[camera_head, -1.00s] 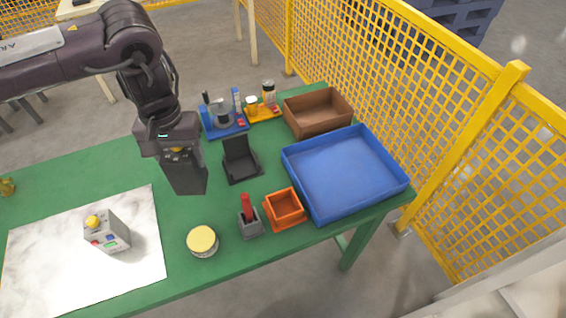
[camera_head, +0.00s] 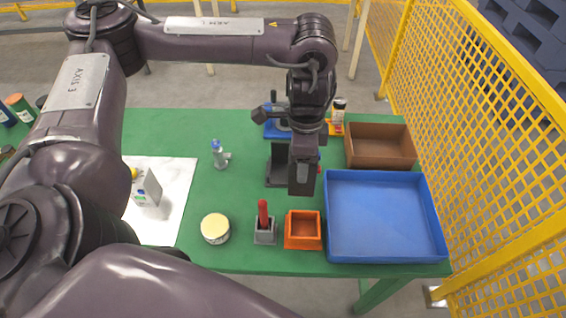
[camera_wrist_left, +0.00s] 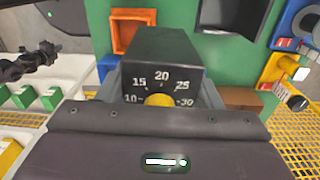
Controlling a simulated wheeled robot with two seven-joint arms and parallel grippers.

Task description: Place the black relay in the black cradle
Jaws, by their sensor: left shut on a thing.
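The black relay (camera_wrist_left: 165,62), a dark box with a white number scale and a yellow knob, is between the jaws of my left gripper (camera_wrist_left: 160,80) in the left wrist view. In the head view my left gripper (camera_head: 302,182) points down over the table, and I cannot clearly tell the relay from the dark jaws. The black cradle (camera_head: 280,163), with an upright back plate, stands just behind and left of the gripper, partly hidden by it. The cradle also shows at the top of the left wrist view (camera_wrist_left: 235,14). My right gripper is not seen.
An orange bin (camera_head: 303,243), a grey holder with a red handle (camera_head: 265,236) and a round tin (camera_head: 215,230) stand in front. A blue tray (camera_head: 385,252) is to the right, a brown box (camera_head: 380,160) behind it. A yellow mesh fence (camera_head: 470,130) borders the right.

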